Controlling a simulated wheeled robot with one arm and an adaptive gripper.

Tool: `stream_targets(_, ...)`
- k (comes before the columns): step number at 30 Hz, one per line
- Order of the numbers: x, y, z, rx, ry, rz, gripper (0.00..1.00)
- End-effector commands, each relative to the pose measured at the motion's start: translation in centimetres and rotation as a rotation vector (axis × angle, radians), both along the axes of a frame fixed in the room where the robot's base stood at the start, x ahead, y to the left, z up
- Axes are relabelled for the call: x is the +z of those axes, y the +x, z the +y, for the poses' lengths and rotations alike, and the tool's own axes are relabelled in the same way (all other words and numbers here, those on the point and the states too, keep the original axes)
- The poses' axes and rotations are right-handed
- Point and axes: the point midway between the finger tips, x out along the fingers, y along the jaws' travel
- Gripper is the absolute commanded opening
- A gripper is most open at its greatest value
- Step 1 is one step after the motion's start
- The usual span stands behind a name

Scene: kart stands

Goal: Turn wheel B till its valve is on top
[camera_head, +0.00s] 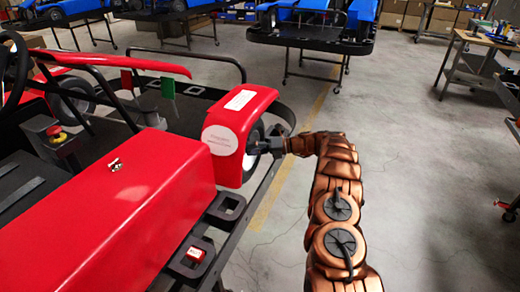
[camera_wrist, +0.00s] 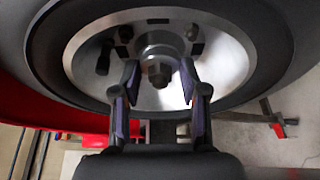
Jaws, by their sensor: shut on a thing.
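In the wrist view a wheel with a dark tyre (camera_wrist: 45,50) and a pale metal rim (camera_wrist: 228,62) fills the upper part. Its hub (camera_wrist: 158,52) has a central nut and several dark studs around it. A short dark peg (camera_wrist: 104,58) stands at the hub's left; I cannot tell whether it is the valve. My gripper (camera_wrist: 158,78) has one finger on each side of the hub and is shut on it. In the head view my gripper (camera_head: 264,146) reaches in from the right at the wheel (camera_head: 254,151), mostly hidden under a red fender (camera_head: 238,108). No wheel letter is readable.
The red kart body (camera_head: 110,215) and black side frame (camera_head: 225,210) lie left of my arm. A blue kart on a stand (camera_head: 310,35) is behind. A workbench (camera_head: 480,42) stands at the right. The grey floor (camera_head: 430,190) right of my arm is clear.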

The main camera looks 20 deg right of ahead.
Motion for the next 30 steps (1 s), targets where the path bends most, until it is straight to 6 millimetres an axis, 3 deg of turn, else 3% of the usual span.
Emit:
stream_targets(11,0.0,0.0,0.0,-0.001,0.001,0.002,0.0)
stream_targets(12,0.0,0.0,0.0,-0.001,0.001,0.002,0.47)
stream_targets(13,0.0,0.0,0.0,-0.002,0.001,0.001,0.49)
stream_targets(23,0.0,0.0,-0.2,-0.001,0.001,0.001,0.49)
stream_targets(30,0.4,-1.1,-2.7,-0.002,0.0,0.001,0.49)
